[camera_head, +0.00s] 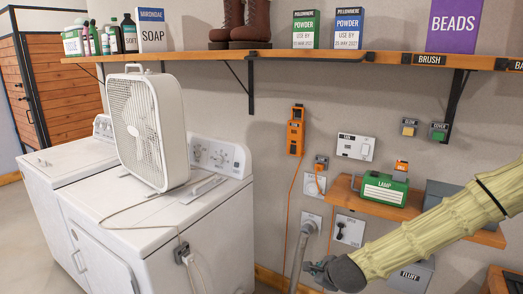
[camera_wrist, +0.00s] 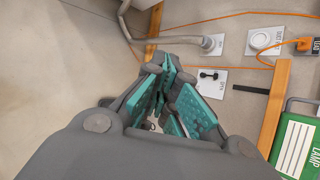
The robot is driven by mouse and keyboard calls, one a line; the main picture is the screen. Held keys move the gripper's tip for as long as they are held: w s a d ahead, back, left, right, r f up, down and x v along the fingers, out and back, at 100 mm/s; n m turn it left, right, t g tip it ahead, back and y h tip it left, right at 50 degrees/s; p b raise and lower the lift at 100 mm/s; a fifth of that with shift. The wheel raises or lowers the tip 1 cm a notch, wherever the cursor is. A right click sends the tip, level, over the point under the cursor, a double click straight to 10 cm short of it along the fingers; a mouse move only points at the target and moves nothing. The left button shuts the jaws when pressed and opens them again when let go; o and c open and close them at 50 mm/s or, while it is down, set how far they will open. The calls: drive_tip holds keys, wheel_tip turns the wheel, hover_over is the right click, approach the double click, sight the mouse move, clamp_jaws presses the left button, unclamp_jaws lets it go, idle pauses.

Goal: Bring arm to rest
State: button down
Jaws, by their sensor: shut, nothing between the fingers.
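My arm reaches in from the right edge of the head view in a pale yellow ribbed sleeve. My gripper (camera_head: 318,268) is at its lower left end, beside a grey hose and right of the white machines. In the wrist view my gripper (camera_wrist: 168,98) shows teal finger pads drawn together, with nothing between them. The pads are partly hidden by the grey gripper body.
A white box fan (camera_head: 143,130) stands on a white machine (camera_head: 200,235). A wooden shelf (camera_head: 350,58) with boxes and boots runs along the wall. A green lamp box (camera_head: 385,189) sits on a lower shelf (camera_head: 345,195) near my arm. Floor is open beneath the gripper.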

drive_tip(key=s+f+n+g, duration=0.5)
drive_tip(key=s+f+n, duration=0.8)
drive_tip(key=s+f, duration=0.85)
drive_tip(key=s+d+f+n+g, duration=0.1)
drive_tip(key=s+f+n, duration=0.1)
drive_tip(key=s, duration=0.5)
drive_tip(key=s+d+f+n+g+h, duration=0.1)
drive_tip(key=s+d+f+n, duration=0.1)
drive_tip(key=s+n, duration=0.3)
drive_tip(key=s+d+f+n+g, duration=0.1)
drive_tip(key=s+d+f+n, duration=0.1)
drive_tip(key=s, duration=0.6)
drive_tip(key=shift+s+d+n+g+h, duration=0.15)
drive_tip(key=shift+s+n+g+h, duration=0.2)
drive_tip(key=shift+n, duration=0.35)
